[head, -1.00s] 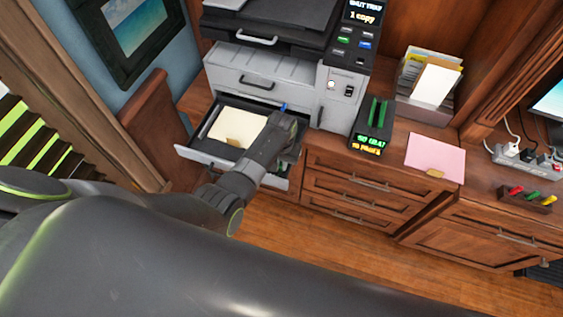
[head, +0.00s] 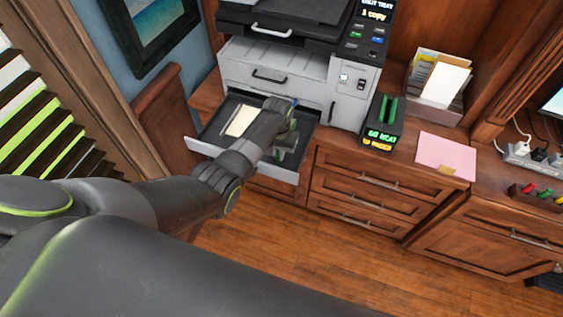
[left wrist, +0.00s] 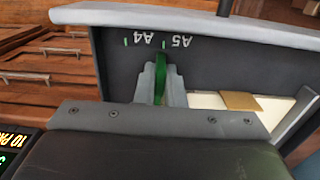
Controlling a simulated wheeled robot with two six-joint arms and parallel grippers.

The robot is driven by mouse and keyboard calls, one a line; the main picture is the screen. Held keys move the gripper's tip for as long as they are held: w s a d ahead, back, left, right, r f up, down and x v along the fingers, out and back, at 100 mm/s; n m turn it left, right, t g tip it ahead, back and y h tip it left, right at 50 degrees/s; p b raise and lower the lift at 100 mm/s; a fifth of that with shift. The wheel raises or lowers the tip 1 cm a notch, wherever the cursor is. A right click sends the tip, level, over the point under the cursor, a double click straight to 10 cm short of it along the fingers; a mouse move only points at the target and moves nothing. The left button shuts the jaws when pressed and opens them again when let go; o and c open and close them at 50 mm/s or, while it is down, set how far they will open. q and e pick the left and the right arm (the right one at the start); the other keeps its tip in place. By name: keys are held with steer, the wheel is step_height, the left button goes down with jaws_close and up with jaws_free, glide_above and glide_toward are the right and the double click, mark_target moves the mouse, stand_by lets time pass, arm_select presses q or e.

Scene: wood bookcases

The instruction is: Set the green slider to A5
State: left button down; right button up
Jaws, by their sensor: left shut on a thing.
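The green slider (left wrist: 160,78) stands in the open paper tray (left wrist: 112,75), seen in the left wrist view. My left gripper (left wrist: 160,88) is shut on it, one grey finger on each side. Upside-down A4 and A5 labels are on the tray's dark inner wall, each with a green tick. The slider's top is close to the tick beside A5. In the head view my left gripper (head: 284,140) reaches down into the tray (head: 215,147), and the slider is hidden there. My right gripper is out of view.
Cream paper (head: 240,121) lies in the tray, partly behind my left arm. The printer (head: 275,72) stands above. A black stand with a lit display (head: 383,132), a pink sheet (head: 446,152) and a paper holder (head: 438,85) are to the right. Wood drawers (head: 365,185) lie below.

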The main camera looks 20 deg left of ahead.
arm_select(q)
steer(key=c, duration=2)
jaws_free()
steer(key=shift+w+f, duration=0.1)
steer(key=shift+w, duration=0.15)
steer(key=shift+o, duration=1)
steer(key=shift+d, duration=0.1)
steer(key=shift+r, duration=0.55)
step_height(320, 180, up, 16)
steer(key=shift+r, duration=0.25)
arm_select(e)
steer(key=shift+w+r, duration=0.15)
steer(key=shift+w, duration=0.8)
